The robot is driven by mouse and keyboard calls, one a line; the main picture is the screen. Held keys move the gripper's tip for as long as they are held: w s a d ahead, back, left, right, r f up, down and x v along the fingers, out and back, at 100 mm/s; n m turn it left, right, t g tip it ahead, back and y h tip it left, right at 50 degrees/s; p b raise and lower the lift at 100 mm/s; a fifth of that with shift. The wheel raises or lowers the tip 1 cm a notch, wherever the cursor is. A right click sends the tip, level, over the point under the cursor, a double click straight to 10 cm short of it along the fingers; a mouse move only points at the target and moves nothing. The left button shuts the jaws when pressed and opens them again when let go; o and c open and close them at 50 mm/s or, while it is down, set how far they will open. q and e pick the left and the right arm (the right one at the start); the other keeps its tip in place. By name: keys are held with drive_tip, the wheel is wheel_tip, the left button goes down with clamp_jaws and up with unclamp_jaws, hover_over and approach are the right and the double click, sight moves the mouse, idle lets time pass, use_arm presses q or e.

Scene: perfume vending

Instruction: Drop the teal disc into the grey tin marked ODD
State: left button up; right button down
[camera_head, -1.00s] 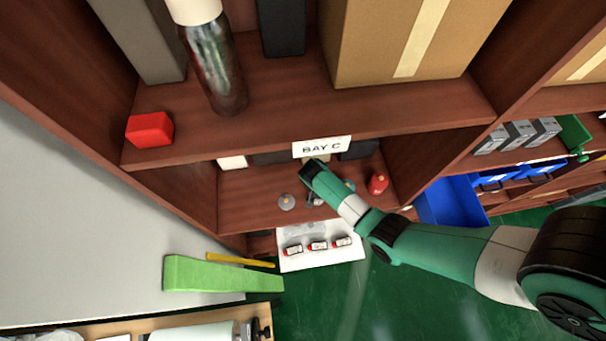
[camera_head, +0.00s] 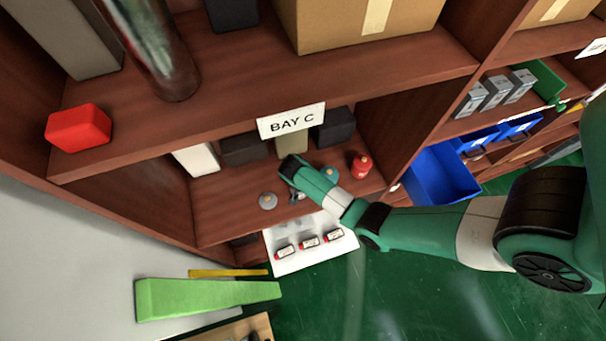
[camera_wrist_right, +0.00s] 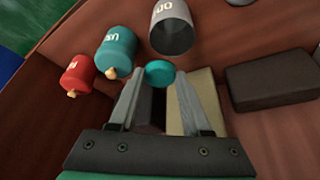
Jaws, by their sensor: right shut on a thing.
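The teal disc (camera_wrist_right: 160,73) is held between the fingertips of my right gripper (camera_wrist_right: 157,80) in the right wrist view. The grey tin (camera_wrist_right: 172,30), with part of its white lettering showing, lies just beyond the disc with its mouth open towards it. The disc appears apart from the tin and short of its mouth. In the head view my right gripper (camera_head: 297,196) is low in the bay under the BAY C sign; the disc cannot be made out there. My left gripper is not in view.
A teal tin (camera_wrist_right: 117,50) and a red tin (camera_wrist_right: 77,73) stand beside the grey one. A grey round thing with a knob (camera_head: 268,200) sits left of my gripper on the shelf. Dark boxes (camera_head: 240,149) stand behind. A white tray (camera_head: 290,262) is in front.

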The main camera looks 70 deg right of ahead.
drive_tip(key=shift+c, duration=1.4)
unclamp_jaws()
drive_tip(key=p+v, duration=0.3)
drive_tip(key=v, duration=0.8)
drive_tip(key=shift+a+r+p, duration=0.15)
drive_tip(key=shift+r+p, duration=0.15)
